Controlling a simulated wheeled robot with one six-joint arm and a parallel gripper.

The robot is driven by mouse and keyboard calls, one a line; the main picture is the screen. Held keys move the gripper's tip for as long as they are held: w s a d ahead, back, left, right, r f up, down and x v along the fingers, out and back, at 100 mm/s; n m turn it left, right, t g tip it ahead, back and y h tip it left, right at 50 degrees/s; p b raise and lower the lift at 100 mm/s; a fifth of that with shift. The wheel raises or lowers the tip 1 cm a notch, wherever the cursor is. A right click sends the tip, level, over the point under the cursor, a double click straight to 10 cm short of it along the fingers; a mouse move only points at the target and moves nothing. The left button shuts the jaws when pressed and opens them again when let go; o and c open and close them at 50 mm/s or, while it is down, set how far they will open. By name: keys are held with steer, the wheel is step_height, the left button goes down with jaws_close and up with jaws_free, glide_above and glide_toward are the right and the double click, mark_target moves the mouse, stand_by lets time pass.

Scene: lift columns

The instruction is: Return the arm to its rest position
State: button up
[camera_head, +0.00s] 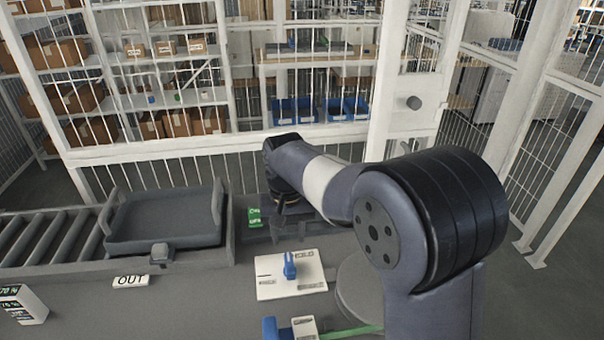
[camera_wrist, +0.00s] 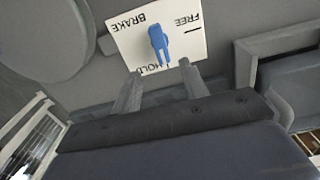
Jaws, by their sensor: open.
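My arm reaches over the bench from the right in the head view, bent and not folded. My gripper (camera_head: 281,216) hangs at its end, beyond the far edge of a white plate (camera_head: 268,291). In the wrist view the gripper (camera_wrist: 162,82) has its two fingers apart with nothing between them. The plate (camera_wrist: 183,48) there carries the words BRAKE, FREE and HOLD. A blue lever (camera_head: 290,267) stands on the plate, near its middle; it also shows in the wrist view (camera_wrist: 159,42), apart from the fingers. Its exact setting is hard to tell.
An OUT label (camera_head: 131,281) and a small display (camera_head: 22,304) are on the left. A second blue part (camera_head: 270,328) is at the front. White mesh fencing (camera_head: 180,146) stands behind.

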mark_target(289, 262)
step_height(289, 262, down, 10)
steer(key=shift+f+p, duration=0.1)
steer(key=shift+p, duration=0.2)
stand_by(0.4)
